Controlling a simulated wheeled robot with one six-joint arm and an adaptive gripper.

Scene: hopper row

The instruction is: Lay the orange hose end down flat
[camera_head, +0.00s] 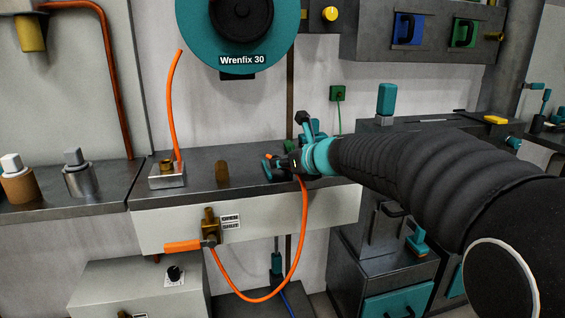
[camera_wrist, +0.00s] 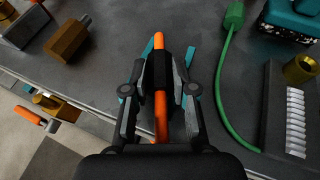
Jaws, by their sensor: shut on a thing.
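My gripper (camera_head: 284,165) is over the grey bench top, right of its middle. In the wrist view my gripper (camera_wrist: 160,85) is shut on the orange hose end (camera_wrist: 158,42), around a black sleeve just behind its orange tip. In the head view the orange hose (camera_head: 303,215) drops from my gripper over the bench's front edge, loops below it and rises to a brass valve (camera_head: 209,224) with an orange lever. The tip points away from my wrist. I cannot tell whether the hose end touches the bench top.
The bench top (camera_head: 240,180) has free room around my gripper. In the wrist view a green cable (camera_wrist: 222,85) and a dark rack (camera_wrist: 270,110) are at the right.

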